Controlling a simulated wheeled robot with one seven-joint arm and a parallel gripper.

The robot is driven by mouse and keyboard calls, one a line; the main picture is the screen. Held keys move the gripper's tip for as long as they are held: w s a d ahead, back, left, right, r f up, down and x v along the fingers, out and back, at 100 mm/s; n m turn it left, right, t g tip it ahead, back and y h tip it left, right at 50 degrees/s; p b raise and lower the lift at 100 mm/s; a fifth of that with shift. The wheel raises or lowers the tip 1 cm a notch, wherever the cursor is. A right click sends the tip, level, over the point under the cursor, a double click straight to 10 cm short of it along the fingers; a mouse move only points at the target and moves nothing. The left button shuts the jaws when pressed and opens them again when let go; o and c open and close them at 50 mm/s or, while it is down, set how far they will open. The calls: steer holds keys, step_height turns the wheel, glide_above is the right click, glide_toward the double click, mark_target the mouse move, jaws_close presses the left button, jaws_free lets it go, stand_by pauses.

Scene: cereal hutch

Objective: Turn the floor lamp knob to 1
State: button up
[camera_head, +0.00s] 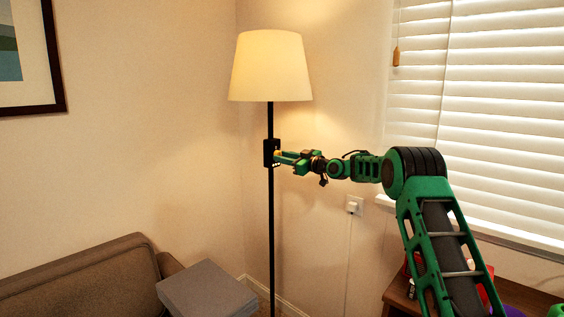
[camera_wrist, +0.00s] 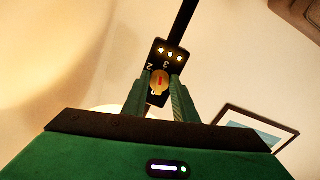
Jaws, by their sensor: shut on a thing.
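The floor lamp has a lit cream shade (camera_head: 270,67) on a thin black pole (camera_head: 271,225). A black control box (camera_head: 268,152) sits on the pole below the shade. In the wrist view the box (camera_wrist: 176,46) shows several small lit dots and white digits, among them a 2 and a 3. My gripper (camera_head: 279,156) reaches the box from the right. Its green fingers (camera_wrist: 159,88) are shut on the knob, one on each side. I cannot tell which digit the red mark points at.
A brown sofa (camera_head: 85,282) and a grey box-like block (camera_head: 207,290) stand at the lower left. A window with white blinds (camera_head: 500,110) is at the right, above a wooden table (camera_head: 400,297) with small items. A wall outlet (camera_head: 354,205) is behind my arm.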

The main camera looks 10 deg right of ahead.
steer(key=shift+n, duration=10.4)
steer(key=o, duration=1)
steer(key=shift+d+r, duration=0.1)
steer(key=shift+r, duration=0.05)
steer(key=v, duration=1)
steer(key=shift+s+d, duration=0.2)
steer(key=shift+d, duration=0.05)
